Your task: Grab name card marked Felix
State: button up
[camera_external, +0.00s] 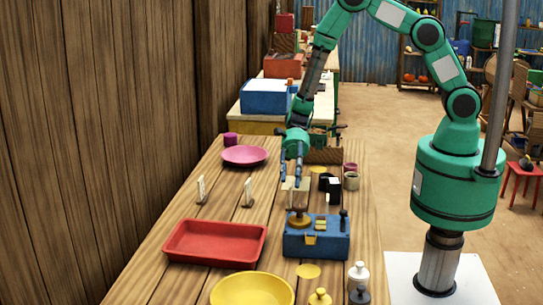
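Two small pale upright cards stand on the wooden table: a left card (201,189) and a right card (248,192). Their writing is too small to read, so I cannot tell which is marked Felix. My gripper (292,181) points down, to the right of both cards, above the blue balance box (316,240). Its two fingers are visibly apart. A beige piece (303,196) is at or just behind the fingertips, above the brown round part of the balance. I cannot tell whether the fingers touch it.
A red tray (215,258) lies in front of the cards, and a pink plate (245,155) behind them. A yellow bowl (252,289) and several small weights are near the front. Dark and tan cups stand right of my gripper. A wooden wall (110,130) borders the left.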

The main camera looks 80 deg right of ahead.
aim_at(290, 196)
jog(key=shift+a, duration=0.1)
jog(key=shift+b+x, duration=0.65)
jog(key=shift+x, duration=1.85)
grip_shut()
